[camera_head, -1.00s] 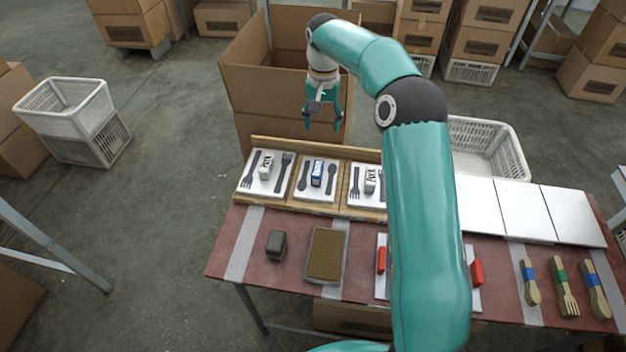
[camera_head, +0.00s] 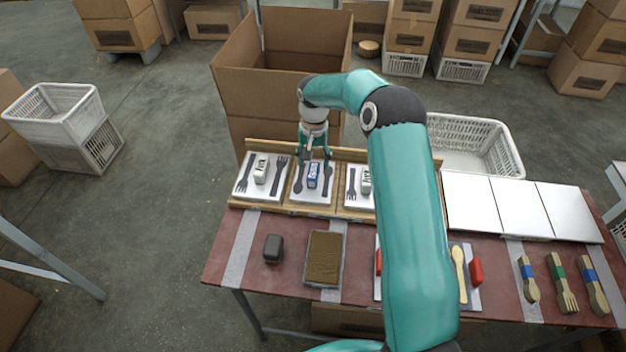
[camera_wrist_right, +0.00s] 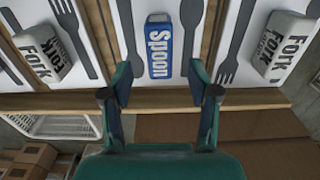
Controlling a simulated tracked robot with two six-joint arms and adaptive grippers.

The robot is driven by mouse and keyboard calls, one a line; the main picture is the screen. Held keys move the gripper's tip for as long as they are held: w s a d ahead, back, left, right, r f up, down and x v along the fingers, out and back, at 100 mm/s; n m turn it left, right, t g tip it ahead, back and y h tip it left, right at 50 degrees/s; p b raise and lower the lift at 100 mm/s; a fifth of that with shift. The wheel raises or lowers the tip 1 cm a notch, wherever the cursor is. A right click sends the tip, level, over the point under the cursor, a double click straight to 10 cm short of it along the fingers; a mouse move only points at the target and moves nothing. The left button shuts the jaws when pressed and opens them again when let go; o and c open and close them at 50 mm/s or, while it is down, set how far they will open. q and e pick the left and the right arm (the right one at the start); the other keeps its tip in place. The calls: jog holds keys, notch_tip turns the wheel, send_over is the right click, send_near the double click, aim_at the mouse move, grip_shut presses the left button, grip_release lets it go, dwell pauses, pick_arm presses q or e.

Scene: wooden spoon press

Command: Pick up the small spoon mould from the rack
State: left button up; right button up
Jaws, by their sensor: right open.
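The wooden rack (camera_head: 296,208) holds white plates with dark cutlery shapes and a labelled block on each. The small spoon mould (camera_head: 313,176) is the blue block on the middle plate; its label "Spoon" reads in the wrist view (camera_wrist_right: 160,45). My right gripper (camera_head: 314,157) is open above the rack's middle plate. In the wrist view its fingertips (camera_wrist_right: 160,78) lie to either side of the blue block's line, apart from it, with nothing between them. The white "Fork" blocks stand left (camera_wrist_right: 42,52) and right (camera_wrist_right: 287,46). My left gripper is not in view.
A large open cardboard box (camera_head: 260,80) stands behind the rack. White panels (camera_head: 515,208) and a white crate (camera_head: 470,145) are at right. A dark block (camera_head: 273,248), a brown-filled tray (camera_head: 324,258) and wooden cutlery (camera_head: 562,283) lie on the red table (camera_head: 225,255).

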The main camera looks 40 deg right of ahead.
aim_at(313, 170)
jog(key=f, duration=0.1)
jog(key=f+p, duration=0.1)
jog(key=f, duration=0.1)
jog(key=shift+s+a+f, duration=0.2)
jog(key=shift+a+f, duration=0.05)
jog(key=shift+f, duration=0.6)
grip_shut()
jog(key=shift+w+r, duration=0.1)
jog(key=shift+r, duration=0.05)
